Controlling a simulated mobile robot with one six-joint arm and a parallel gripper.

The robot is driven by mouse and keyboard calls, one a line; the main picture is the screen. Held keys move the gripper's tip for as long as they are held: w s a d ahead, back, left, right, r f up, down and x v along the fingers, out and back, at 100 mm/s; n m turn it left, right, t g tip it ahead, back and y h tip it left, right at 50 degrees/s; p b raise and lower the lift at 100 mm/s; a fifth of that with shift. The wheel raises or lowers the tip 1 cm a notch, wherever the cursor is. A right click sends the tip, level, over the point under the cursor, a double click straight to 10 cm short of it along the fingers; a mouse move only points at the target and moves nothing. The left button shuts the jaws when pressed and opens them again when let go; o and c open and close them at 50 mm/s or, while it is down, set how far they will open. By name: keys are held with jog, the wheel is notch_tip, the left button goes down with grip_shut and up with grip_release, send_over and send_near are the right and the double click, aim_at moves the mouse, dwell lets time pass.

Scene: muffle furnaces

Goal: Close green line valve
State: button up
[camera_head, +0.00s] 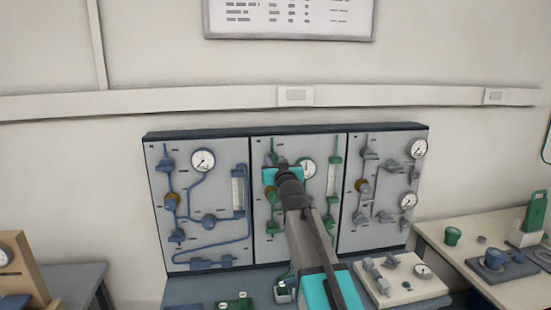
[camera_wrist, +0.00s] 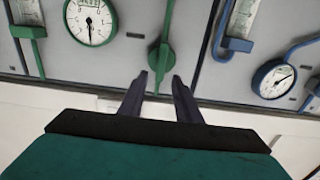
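The green line runs on the middle panel (camera_head: 262,235). In the wrist view a green valve handle (camera_wrist: 162,55) stands upright in the picture on the grey panel, beside the round green-marked gauge (camera_wrist: 91,20). My gripper (camera_wrist: 160,80) is open, with its two dark fingers apart. The lower end of the handle shows between the fingertips; I cannot tell whether they touch it. In the head view my gripper (camera_head: 270,160) is at the upper left of the middle panel, and my arm hides much of that panel's valves and piping.
The blue line panel (camera_head: 200,240) is on the left and the grey line panel (camera_head: 385,235) on the right. A bench with a beige plate (camera_head: 405,292) of fittings lies below. A side table (camera_head: 455,255) with green and blue parts stands at right.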

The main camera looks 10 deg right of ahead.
aim_at(273, 161)
jog(key=shift+w+p, duration=0.35)
jog(key=shift+w, duration=1)
grip_shut()
